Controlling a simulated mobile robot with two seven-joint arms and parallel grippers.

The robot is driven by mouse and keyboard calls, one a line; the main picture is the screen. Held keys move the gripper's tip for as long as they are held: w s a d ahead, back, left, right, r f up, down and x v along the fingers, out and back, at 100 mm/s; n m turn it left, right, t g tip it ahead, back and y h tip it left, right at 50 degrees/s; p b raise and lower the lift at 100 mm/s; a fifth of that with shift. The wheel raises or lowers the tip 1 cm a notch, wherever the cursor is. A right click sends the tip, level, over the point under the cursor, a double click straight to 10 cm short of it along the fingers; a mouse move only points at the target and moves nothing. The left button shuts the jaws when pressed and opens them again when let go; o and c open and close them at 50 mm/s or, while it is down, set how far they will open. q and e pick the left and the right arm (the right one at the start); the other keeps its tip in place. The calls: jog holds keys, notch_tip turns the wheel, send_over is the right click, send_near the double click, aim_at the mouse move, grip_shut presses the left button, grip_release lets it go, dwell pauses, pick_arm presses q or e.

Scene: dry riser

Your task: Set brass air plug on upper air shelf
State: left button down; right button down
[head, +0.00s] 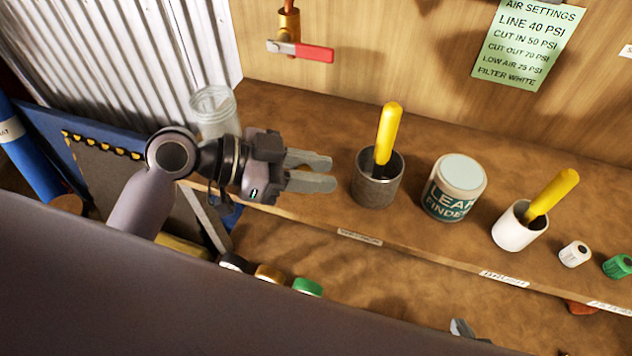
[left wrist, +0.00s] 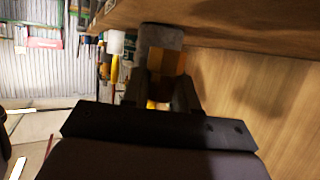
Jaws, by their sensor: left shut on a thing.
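My left gripper (head: 325,172) reaches over the upper shelf (head: 285,118), left of the dark metal cup. Its two fingers are a small gap apart. In the left wrist view a small bright brass-yellow piece, which looks like the brass air plug (left wrist: 158,104), shows between the fingers, and the gripper is shut on it. My right gripper is not in view.
On the upper shelf stand a glass jar (head: 213,110), a dark cup (head: 376,182) with a yellow-handled tool, a leak finder can (head: 453,190), a white cup (head: 513,228) and small white and green caps. The lower shelf holds dark, gold (head: 268,273) and green caps. A red-handled valve (head: 300,50) is above.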

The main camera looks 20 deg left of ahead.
pick_arm(q)
jog(key=shift+f, duration=1.55)
jog(key=shift+f+b, duration=0.2)
jog(key=shift+b, duration=0.1)
jog(key=c, duration=0.9)
grip_release()
jog(key=shift+r, duration=0.1)
jog(key=shift+r+p, duration=0.2)
jog(key=shift+p, duration=0.1)
jog(key=shift+b+v, duration=0.7)
jog(key=shift+v, duration=5.25)
